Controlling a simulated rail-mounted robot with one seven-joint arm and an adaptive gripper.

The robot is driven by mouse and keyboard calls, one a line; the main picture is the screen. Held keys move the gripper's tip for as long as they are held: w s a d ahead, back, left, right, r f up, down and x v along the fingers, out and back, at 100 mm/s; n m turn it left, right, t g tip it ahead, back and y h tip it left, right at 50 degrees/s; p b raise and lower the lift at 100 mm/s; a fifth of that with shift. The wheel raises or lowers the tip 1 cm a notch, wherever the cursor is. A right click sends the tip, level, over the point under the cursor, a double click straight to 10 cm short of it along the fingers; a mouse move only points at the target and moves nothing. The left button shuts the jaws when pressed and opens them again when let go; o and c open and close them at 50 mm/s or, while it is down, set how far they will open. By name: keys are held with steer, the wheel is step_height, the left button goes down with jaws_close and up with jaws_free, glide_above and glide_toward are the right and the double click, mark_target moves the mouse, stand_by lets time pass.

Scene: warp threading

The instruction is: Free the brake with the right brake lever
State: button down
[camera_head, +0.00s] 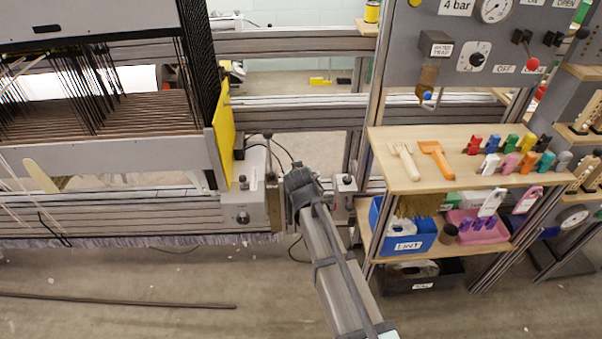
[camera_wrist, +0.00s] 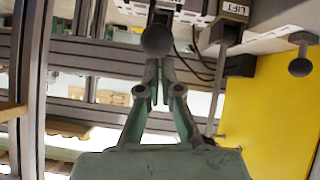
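A lever with a dark ball knob (camera_head: 268,135) stands by a grey control box (camera_head: 245,207) at the loom's right end. A smaller box (camera_head: 343,186) with a short dark knob sits just right of my gripper. I cannot tell for certain which is the right brake lever. My gripper (camera_head: 299,184) is between the two boxes, its fingertips hidden. In the wrist view, my gripper's fingers (camera_wrist: 156,70) are drawn together, pointing at a dark ball knob (camera_wrist: 157,40) just beyond the tips. The knob appears not to be between the fingers; contact is unclear.
Another knobbed lever (camera_wrist: 300,67) and a yellow panel (camera_wrist: 265,115) are at the right of the wrist view. The loom (camera_head: 100,130) fills the left. Open floor lies in front.

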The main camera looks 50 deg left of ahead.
steer(key=shift+d+f, duration=0.2)
steer(key=shift+f, duration=0.1)
steer(key=r, duration=0.1)
steer(key=a+r+p, duration=0.1)
steer(key=r, duration=0.1)
steer(key=r+p, duration=0.1)
steer(key=shift+w+a+r, duration=0.1)
steer(key=shift+a+r, duration=0.15)
steer(key=shift+a, duration=0.15)
steer(key=v, duration=1)
steer(key=shift+s+f, duration=0.25)
steer(key=shift+f, duration=0.15)
steer(key=shift+d, duration=0.15)
